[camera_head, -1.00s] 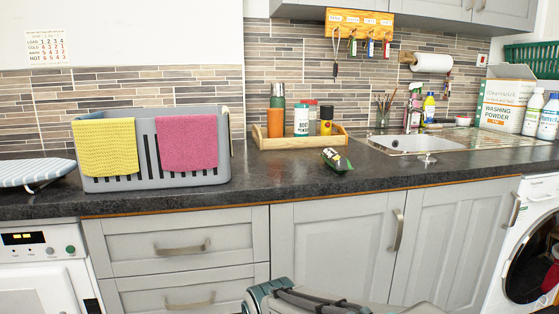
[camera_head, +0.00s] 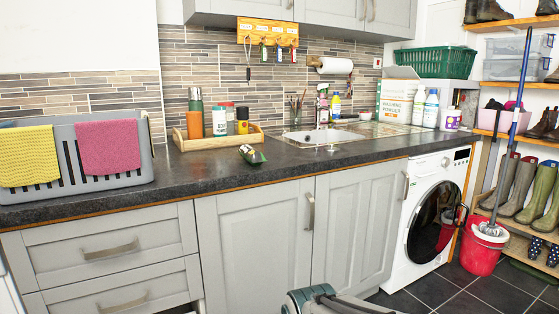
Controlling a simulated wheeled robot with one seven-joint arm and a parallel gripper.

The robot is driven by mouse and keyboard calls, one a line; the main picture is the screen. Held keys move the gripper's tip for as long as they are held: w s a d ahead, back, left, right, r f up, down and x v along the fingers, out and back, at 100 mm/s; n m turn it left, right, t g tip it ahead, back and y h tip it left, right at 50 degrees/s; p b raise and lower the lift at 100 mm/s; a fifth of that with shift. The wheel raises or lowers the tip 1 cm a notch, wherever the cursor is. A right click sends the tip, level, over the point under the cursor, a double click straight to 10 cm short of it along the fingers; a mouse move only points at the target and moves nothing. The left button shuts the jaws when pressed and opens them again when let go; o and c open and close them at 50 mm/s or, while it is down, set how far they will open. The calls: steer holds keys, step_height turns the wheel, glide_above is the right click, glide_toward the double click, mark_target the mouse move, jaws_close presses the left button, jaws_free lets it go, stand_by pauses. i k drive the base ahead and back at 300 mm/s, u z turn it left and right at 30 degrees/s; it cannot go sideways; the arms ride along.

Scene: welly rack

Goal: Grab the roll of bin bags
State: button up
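A grey and dark part of my arm shows at the bottom edge of the view. My gripper's fingers are not in view.
A wooden tray (camera_head: 187,145) with bottles and tins stands behind the roll. The sink (camera_head: 322,138) is to the right. A grey basket (camera_head: 115,180) with cloths is at left. A red mop bucket (camera_head: 482,250) stands on the floor by the boot rack.

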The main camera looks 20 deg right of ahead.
mark_target(256, 158)
steer(key=z, duration=0.6)
steer(key=k, duration=0.85)
steer(key=z, duration=0.95)
steer(key=i, duration=1.4)
steer(key=u, duration=0.35)
steer(key=i, duration=0.95)
steer(key=u, duration=1.45)
steer(key=i, duration=0.55)
steer(key=u, duration=0.55)
